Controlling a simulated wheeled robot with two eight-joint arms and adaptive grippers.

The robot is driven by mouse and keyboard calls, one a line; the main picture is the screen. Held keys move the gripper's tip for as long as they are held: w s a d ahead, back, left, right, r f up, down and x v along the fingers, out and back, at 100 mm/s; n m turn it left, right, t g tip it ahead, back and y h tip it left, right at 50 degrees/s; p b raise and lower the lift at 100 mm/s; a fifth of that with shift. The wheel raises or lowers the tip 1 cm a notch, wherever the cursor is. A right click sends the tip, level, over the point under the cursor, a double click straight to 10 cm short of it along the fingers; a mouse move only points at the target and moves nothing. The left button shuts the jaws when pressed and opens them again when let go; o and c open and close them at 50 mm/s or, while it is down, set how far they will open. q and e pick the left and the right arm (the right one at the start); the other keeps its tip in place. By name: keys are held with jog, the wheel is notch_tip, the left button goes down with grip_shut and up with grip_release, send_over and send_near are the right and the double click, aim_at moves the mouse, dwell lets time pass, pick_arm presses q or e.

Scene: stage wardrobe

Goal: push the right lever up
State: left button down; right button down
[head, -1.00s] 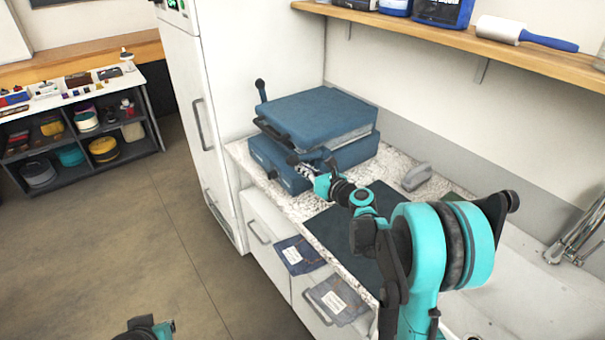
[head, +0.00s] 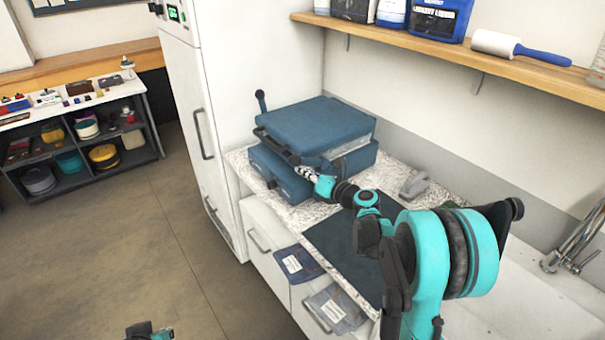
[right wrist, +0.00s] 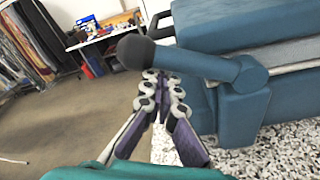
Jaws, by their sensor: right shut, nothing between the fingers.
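The blue press (head: 310,128) stands on the speckled counter, its padded top over a blue base. Its right lever (right wrist: 205,65) is a blue bar with a dark round knob in the right wrist view. It juts out roughly level from its pivot on the press's side. My right gripper (right wrist: 162,78) is shut and empty, its fingertips at the lever bar just behind the knob. The bar seems to pass just beyond or above the tips; contact is unclear. In the head view the right gripper (head: 303,170) is small beside the press's front right. Part of my left gripper (head: 150,332) shows at the bottom edge; its fingers are unclear.
The press's other lever (head: 260,100) stands upright at the far left side. A dark mat (head: 345,235) and a grey object (head: 414,186) lie on the counter. A wooden shelf (head: 440,45) with bottles runs above. A white cabinet (head: 185,110) stands left of the press.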

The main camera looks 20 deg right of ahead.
aim_at(304, 159)
jog(key=r, duration=0.1)
jog(key=d+r+p, duration=0.1)
jog(key=r, duration=0.1)
jog(key=shift+w+d+r+m+p, duration=0.15)
jog(key=shift+w+m+p, duration=0.1)
jog(key=shift+m+p, duration=0.05)
jog(key=shift+m, duration=0.7)
jog(key=d+r, duration=0.1)
jog(key=w+d+r+p, duration=0.1)
jog(key=d+r+p, duration=0.1)
jog(key=d, duration=0.1)
jog(key=shift+w+d+r, duration=0.1)
jog(key=shift+w+r, duration=0.2)
jog(key=shift+d+r, duration=0.15)
jog(key=shift+d, duration=0.05)
